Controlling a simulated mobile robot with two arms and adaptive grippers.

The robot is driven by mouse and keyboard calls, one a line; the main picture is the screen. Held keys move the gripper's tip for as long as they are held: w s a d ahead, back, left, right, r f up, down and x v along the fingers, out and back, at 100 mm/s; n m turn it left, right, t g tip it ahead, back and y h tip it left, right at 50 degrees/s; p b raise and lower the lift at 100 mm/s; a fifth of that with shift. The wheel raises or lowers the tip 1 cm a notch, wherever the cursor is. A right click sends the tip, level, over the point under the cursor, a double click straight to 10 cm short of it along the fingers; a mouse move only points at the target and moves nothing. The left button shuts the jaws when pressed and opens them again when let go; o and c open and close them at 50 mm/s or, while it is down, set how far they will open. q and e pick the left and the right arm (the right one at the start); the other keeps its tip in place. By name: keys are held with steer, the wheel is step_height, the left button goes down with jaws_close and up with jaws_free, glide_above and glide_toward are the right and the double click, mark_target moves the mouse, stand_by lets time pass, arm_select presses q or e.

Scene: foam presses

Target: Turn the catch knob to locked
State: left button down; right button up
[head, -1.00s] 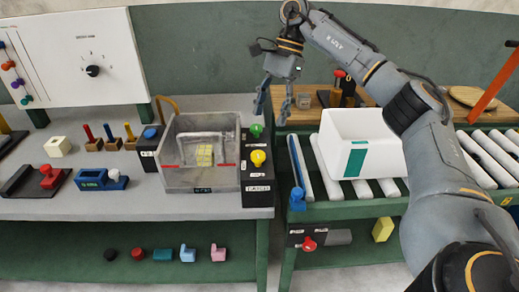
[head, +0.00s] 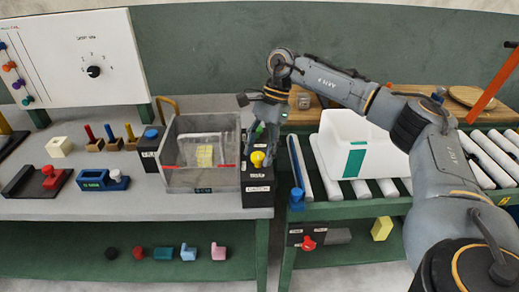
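The yellow catch knob (head: 258,159) sits on a black box (head: 257,188) with a white label, which seems to read CATCH, on its front. The box stands at the right side of the clear press chamber (head: 203,178). My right gripper (head: 262,149) points down just above the yellow knob, its fingers apart, one toward each side of it. I cannot tell whether they touch the knob. The gripper partly hides a green knob behind the yellow one. My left gripper is not in view.
A blue knob (head: 151,133) is on a black box at the chamber's left. A white bin (head: 345,130) stands on rollers to the right. A blue-topped post (head: 297,196) stands near the conveyor's left edge.

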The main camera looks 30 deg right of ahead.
steer(key=c, duration=0.8)
steer(key=shift+m, duration=0.3)
steer(key=m+t+b, duration=0.1)
steer(key=m+b, duration=0.1)
steer(key=m, duration=0.1)
steer(key=shift+s+f+m+t, duration=0.1)
steer(key=shift+s+m+t, duration=0.05)
steer(key=shift+m+t, duration=0.25)
steer(key=m+b, duration=0.1)
steer(key=m, duration=0.1)
steer(key=m+t, duration=0.1)
steer(key=m, duration=0.1)
steer(key=shift+s+t+b, duration=0.1)
steer(key=shift+t+b, duration=0.2)
steer(key=shift+b, duration=0.1)
steer(key=m, duration=0.2)
steer(key=m+t+h+b, duration=0.1)
steer(key=m, duration=0.2)
steer(key=shift+a+h, duration=0.15)
steer(key=shift+h, duration=0.15)
steer(key=m, duration=0.2)
steer(key=m+t+h+b, duration=0.1)
steer(key=m, duration=0.1)
steer(key=shift+s+a+h, duration=0.1)
steer(key=shift+h, duration=0.2)
steer(key=shift+m, duration=0.4)
steer(key=o, duration=1.1)
